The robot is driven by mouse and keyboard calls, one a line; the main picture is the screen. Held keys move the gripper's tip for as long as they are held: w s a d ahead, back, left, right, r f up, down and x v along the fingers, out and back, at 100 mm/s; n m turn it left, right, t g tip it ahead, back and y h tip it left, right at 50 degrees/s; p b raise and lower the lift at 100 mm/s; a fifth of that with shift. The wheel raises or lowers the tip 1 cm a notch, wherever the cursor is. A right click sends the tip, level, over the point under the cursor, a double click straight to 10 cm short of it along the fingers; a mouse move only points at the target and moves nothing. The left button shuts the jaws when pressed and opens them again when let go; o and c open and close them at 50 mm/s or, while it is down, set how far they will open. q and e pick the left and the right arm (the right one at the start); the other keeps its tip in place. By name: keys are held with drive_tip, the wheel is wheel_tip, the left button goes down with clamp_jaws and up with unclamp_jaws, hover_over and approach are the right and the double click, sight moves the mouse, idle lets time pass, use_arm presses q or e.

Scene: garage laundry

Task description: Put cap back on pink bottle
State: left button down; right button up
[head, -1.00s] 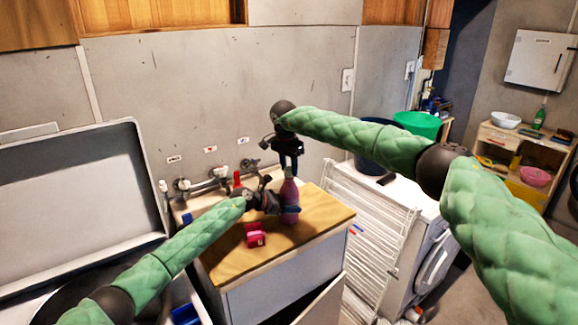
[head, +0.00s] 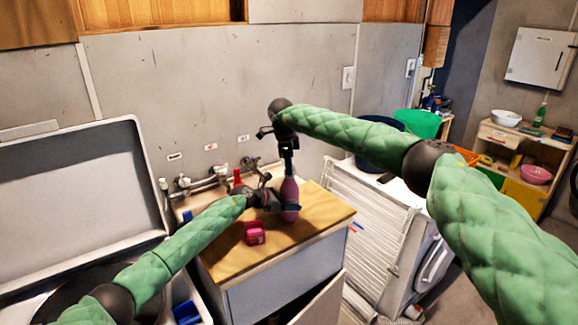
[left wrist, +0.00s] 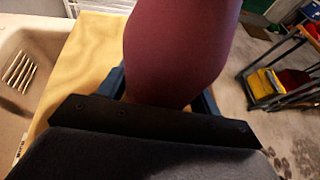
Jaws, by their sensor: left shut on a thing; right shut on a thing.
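The pink bottle (head: 289,188) stands upright on the wooden counter top (head: 325,213). My left gripper (head: 291,207) is shut around its lower body from the left. In the left wrist view the bottle (left wrist: 180,45) fills the middle between the blue fingers, looking dark pink. My right gripper (head: 288,168) points straight down directly above the bottle, its fingertips at the bottle's top. It is shut on the cap, which is too small and too covered by the fingers to make out. Whether the cap is seated on the neck cannot be told.
A pink-red box-like item (head: 255,233) lies on the counter in front of the bottle. A white drying rack (head: 352,215) is right of the counter. The counter's right end is clear.

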drive_tip(key=m, duration=0.4)
drive_tip(key=shift+w+m+g, duration=0.1)
drive_tip(key=shift+m+g, duration=0.2)
drive_tip(key=shift+m, duration=0.1)
drive_tip(key=m, duration=0.8)
drive_tip(key=shift+w+m+g+y, duration=0.1)
drive_tip(key=shift+m+g+y, duration=0.3)
drive_tip(key=m, duration=0.7)
drive_tip(key=shift+d+y, duration=0.2)
drive_tip(key=shift+y, duration=0.2)
drive_tip(key=m, duration=0.5)
drive_tip(key=shift+y, duration=0.4)
drive_tip(key=m, duration=0.4)
drive_tip(key=shift+d+t, duration=0.1)
drive_tip(key=shift+t, duration=0.3)
drive_tip(key=m, duration=0.8)
drive_tip(key=shift+t, duration=0.4)
drive_tip(key=m, duration=0.4)
drive_tip(key=shift+f+m+t, duration=0.1)
drive_tip(key=shift+m+t, duration=0.2)
drive_tip(key=shift+m, duration=0.1)
